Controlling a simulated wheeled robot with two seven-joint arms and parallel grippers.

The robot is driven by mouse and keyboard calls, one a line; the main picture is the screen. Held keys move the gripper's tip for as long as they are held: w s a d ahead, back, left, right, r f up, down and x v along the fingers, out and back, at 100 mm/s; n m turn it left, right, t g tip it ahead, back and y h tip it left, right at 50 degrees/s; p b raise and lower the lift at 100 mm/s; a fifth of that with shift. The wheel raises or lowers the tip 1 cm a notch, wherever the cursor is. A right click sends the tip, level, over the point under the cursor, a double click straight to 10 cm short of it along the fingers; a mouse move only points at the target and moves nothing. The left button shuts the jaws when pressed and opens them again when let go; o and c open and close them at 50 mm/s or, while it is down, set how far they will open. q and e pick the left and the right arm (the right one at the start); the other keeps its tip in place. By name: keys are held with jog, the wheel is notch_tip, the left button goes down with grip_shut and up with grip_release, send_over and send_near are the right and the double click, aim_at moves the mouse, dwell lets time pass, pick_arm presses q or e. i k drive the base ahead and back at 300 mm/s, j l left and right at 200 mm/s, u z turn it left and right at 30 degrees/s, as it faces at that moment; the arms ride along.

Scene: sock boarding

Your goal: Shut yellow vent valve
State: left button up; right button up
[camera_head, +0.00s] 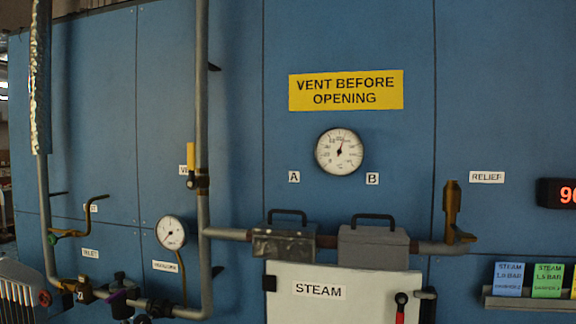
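The yellow vent valve (191,158) shows left of the middle of the head view. Its yellow lever stands upright, roughly parallel to the grey vertical pipe (202,90) just to its right. A dark and brass-coloured valve body (201,181) sits on the pipe at the lever's lower end. A white label behind the lever is partly hidden; only its first letters show. Neither of my grippers is in the view, and nothing touches the lever.
A blue panel (235,100) stands behind the pipes. A round gauge (339,152) hangs under the yellow sign (346,90). Two grey boxes with handles (374,246) sit on the horizontal pipe, above the white STEAM door (345,300). A smaller gauge (170,233) is below-left of the valve.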

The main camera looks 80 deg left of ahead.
aim_at(192, 182)
jog(key=u, duration=3.3)
